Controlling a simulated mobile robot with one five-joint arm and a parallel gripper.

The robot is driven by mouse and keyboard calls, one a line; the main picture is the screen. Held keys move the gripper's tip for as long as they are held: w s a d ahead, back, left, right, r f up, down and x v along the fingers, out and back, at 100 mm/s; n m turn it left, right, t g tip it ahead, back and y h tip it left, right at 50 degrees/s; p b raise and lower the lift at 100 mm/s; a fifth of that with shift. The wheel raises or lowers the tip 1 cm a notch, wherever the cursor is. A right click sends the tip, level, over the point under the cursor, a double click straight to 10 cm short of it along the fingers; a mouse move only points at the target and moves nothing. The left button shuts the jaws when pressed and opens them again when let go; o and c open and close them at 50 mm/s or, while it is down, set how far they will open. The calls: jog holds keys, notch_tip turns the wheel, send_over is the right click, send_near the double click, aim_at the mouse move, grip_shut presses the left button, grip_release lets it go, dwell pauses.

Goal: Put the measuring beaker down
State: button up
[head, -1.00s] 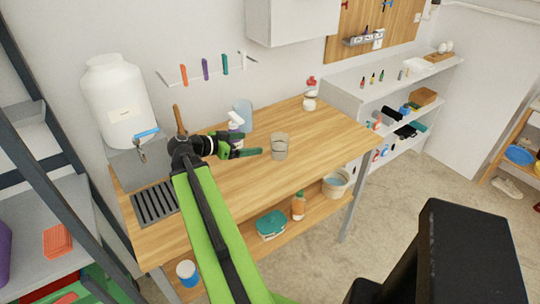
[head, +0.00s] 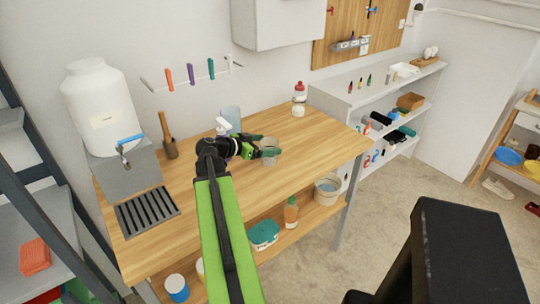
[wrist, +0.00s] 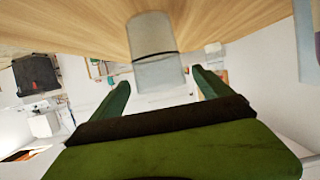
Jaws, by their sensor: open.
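The measuring beaker (head: 268,157), a clear greyish cup, stands upright on the wooden workbench (head: 300,150). My gripper (head: 262,152) is at the beaker in the head view, its fingers overlapping the beaker's upper part. In the wrist view, where the bench top appears at the top, the beaker (wrist: 155,45) shows between and beyond the two green fingers (wrist: 161,77). Gaps show on both sides of it, and the fingers are open. Whether a finger touches the beaker cannot be told.
A pale blue container (head: 231,116) and a white spray bottle (head: 222,126) stand behind my gripper. A large white tank (head: 100,108) and a wooden-handled tool (head: 167,135) are at the left. A red-topped bottle (head: 299,92) stands at the back right. The bench's right front is clear.

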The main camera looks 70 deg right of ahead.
aim_at(276, 144)
jog(key=b+x, duration=0.1)
jog(key=x, duration=0.4)
jog(key=shift+f+b, duration=0.15)
jog(key=shift+b, duration=0.2)
jog(key=shift+a, duration=0.1)
jog(key=c, duration=1.5)
jog(key=r+p, duration=0.5)
jog(key=shift+s+a+r, duration=0.1)
jog(key=shift+s+r, duration=0.15)
jog(key=shift+s, duration=0.1)
jog(key=shift+c, duration=0.2)
jog(key=s+a+r+p, duration=0.1)
jog(key=s+r+p, duration=0.4)
jog(key=s, duration=0.5)
jog(key=shift+s+a+r+p, duration=0.35)
jog(key=shift+a+p, duration=0.05)
jog(key=shift+p, duration=0.2)
